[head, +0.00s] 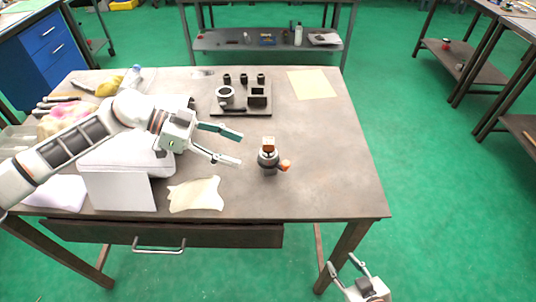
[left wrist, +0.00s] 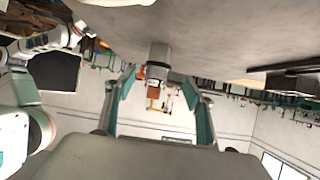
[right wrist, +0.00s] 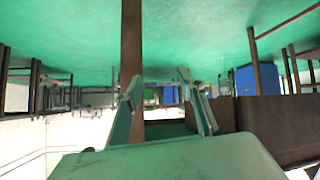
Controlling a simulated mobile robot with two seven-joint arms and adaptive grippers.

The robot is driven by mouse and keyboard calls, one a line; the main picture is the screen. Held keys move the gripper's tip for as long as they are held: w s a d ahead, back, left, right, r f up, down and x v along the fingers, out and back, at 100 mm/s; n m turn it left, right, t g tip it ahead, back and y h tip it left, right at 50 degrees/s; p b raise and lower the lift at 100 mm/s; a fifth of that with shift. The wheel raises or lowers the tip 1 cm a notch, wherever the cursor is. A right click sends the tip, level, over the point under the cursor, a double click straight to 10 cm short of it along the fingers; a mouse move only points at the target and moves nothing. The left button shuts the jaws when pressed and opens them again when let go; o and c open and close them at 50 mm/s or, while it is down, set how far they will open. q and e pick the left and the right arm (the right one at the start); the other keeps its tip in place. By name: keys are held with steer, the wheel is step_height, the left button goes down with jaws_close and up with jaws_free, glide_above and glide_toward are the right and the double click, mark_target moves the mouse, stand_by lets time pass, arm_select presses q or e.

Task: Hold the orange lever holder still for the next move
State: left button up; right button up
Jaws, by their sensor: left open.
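The holder (head: 268,157) stands on the table as a small grey and black round unit. It has an orange-brown block (head: 268,143) on top and an orange lever knob (head: 286,165) at its right. My left gripper (head: 241,145) is open and empty, a little left of the holder, with its fingers pointing toward it. In the left wrist view, which is upside down, the holder (left wrist: 159,58) shows between and beyond the spread fingers, apart from them. My right gripper (head: 341,261) is open and empty, low in front of the table's right end.
A dark fixture plate (head: 241,110) with several black parts stands behind. A yellow sheet (head: 312,84) lies at the back right, and a cream cloth (head: 196,194) at the front. A white box (head: 119,190) and clutter fill the left. The table's right side is clear.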

mark_target(262, 159)
arm_select(q)
steer(key=shift+d+f, duration=0.2)
steer(key=shift+d, duration=0.15)
steer(key=b+x, duration=0.2)
steer(key=x, duration=0.1)
steer(key=shift+s+d+f, duration=0.15)
steer(key=shift+s+d, duration=0.05)
steer(key=x, duration=0.3)
steer(key=shift+d, duration=0.45)
steer(key=shift+d+f, duration=0.2)
steer(key=shift+d, duration=0.15)
steer(key=shift+w+d+f+p, duration=0.1)
steer(key=shift+d+f+p, duration=0.2)
steer(key=shift+d+p, duration=0.1)
steer(key=c, duration=1)
arm_select(e)
steer(key=shift+a, duration=0.5)
arm_select(q)
steer(key=c, duration=0.4)
